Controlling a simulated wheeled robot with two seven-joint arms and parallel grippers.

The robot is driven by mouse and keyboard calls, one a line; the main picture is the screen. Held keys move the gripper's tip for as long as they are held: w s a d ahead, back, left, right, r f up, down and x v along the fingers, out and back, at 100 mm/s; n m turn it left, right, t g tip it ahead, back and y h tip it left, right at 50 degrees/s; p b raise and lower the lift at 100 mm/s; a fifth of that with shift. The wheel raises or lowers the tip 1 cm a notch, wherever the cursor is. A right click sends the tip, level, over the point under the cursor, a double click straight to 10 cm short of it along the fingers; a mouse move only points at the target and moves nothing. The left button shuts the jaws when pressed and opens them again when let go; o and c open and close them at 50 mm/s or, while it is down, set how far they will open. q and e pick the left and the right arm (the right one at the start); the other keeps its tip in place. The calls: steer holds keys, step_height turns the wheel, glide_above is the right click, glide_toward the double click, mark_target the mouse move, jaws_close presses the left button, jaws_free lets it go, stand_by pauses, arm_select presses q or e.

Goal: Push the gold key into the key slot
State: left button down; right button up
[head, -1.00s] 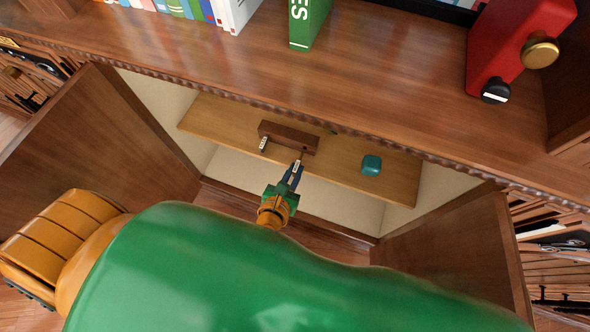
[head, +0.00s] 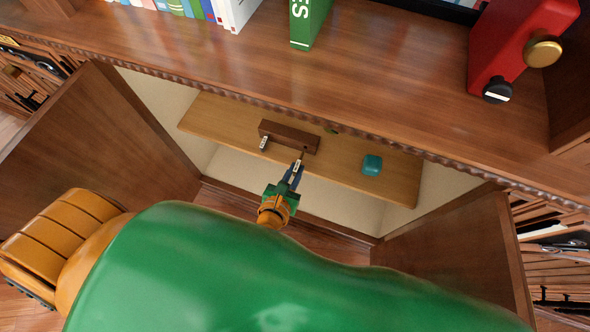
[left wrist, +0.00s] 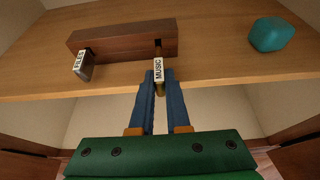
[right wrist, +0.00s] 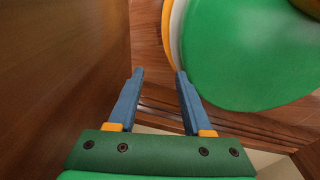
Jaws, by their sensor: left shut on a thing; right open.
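A dark wooden block (head: 288,136) stands on the cabinet shelf; it also shows in the left wrist view (left wrist: 115,40). My left gripper (head: 297,172) is shut on the gold key (left wrist: 160,88), which carries a white MUSIC tag. The key points at the slot (left wrist: 158,43) near the block's right end. Its front end meets or nearly meets the slot; I cannot tell how deep it is. A second key (left wrist: 85,66) with a FILES tag sits at the block's left end. My right gripper (right wrist: 158,76) is open and empty.
A teal lump (head: 372,165) lies on the shelf (head: 220,124), right of the block. Open cabinet doors flank the opening, left (head: 100,140) and right (head: 450,250). The wooden counter (head: 400,85) overhangs the shelf, with books and a red object (head: 500,55) on it.

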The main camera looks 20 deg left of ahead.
mark_target(296, 167)
arm_select(q)
steer(key=shift+w, duration=0.95)
steer(key=shift+w, duration=0.3)
steer(key=shift+w, duration=0.55)
steer(key=c, duration=0.8)
jaws_free()
steer(key=p+v, duration=0.1)
steer(key=v, duration=0.5)
steer(key=shift+s+r, duration=0.25)
steer(key=shift+s, duration=0.3)
